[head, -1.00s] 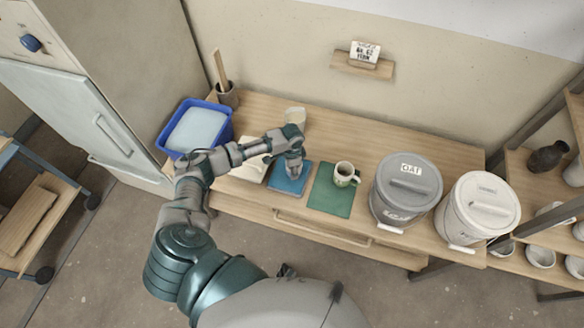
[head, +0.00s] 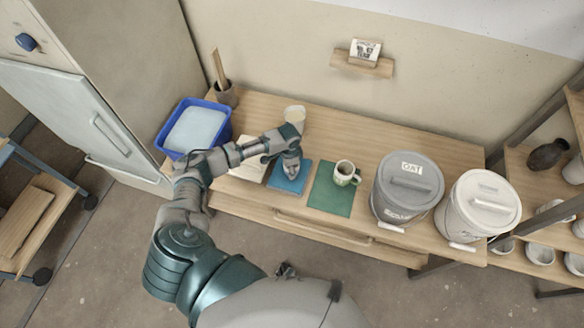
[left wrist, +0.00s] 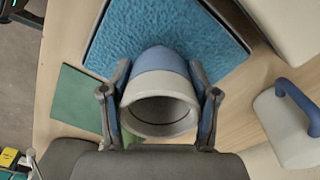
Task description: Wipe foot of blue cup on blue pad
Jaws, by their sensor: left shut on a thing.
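The blue cup (left wrist: 160,75) has a grey-white upper part and a blue lower part. In the left wrist view its open mouth faces the camera and its foot points toward the blue pad (left wrist: 110,40). My left gripper (left wrist: 162,100) is shut on it, with a finger on each side. In the head view my left gripper (head: 291,168) is over the blue pad (head: 287,186) and largely hides the cup. The foot is hidden, so I cannot tell whether it touches the pad.
A green mat (head: 331,200) with a green-and-white mug (head: 345,172) lies right of the pad. A pale board (head: 245,165) and blue tub (head: 167,141) are left. A cream vessel (head: 295,113) stands behind. Two lidded buckets, grey (head: 408,192) and white (head: 480,208), stand further right.

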